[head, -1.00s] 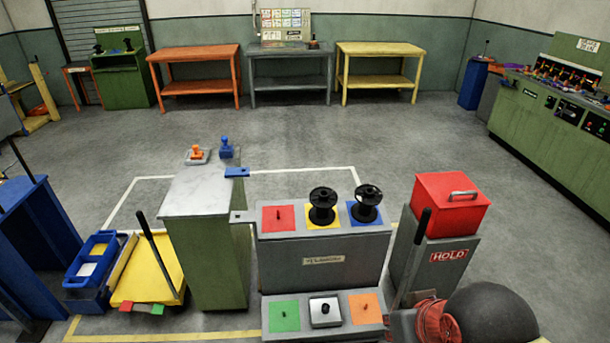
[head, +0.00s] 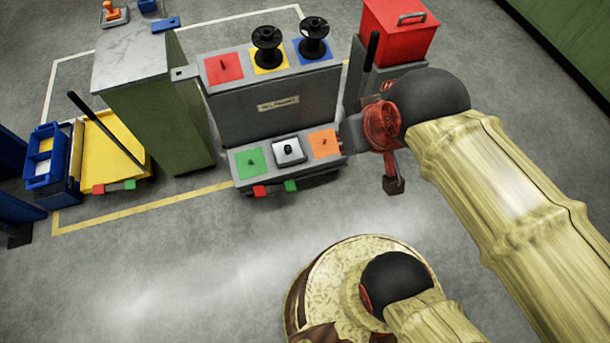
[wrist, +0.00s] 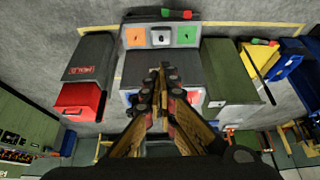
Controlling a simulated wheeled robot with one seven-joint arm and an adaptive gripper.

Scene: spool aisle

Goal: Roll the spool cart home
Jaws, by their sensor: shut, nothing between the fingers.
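A grey stepped cart (head: 270,108) stands in the middle of the head view, with red and green tabs at its foot. Two black spools stand upright on its top, one spool (head: 267,45) on a yellow square and one spool (head: 313,35) on a blue square. Its top red square is empty. The lower step has green, grey and orange squares. A low yellow cart (head: 112,140) with a black handle and similar tabs stands at the left. My gripper (wrist: 161,72) is shut and empty in the wrist view, in front of the grey cart and hiding part of its top.
A green cabinet (head: 160,110) stands left of the grey cart. A grey HOLD stand with a red box (head: 395,35) is at its right. A blue bin (head: 45,160) is at far left. A yellow line (head: 150,209) marks the floor; the near floor at left is clear.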

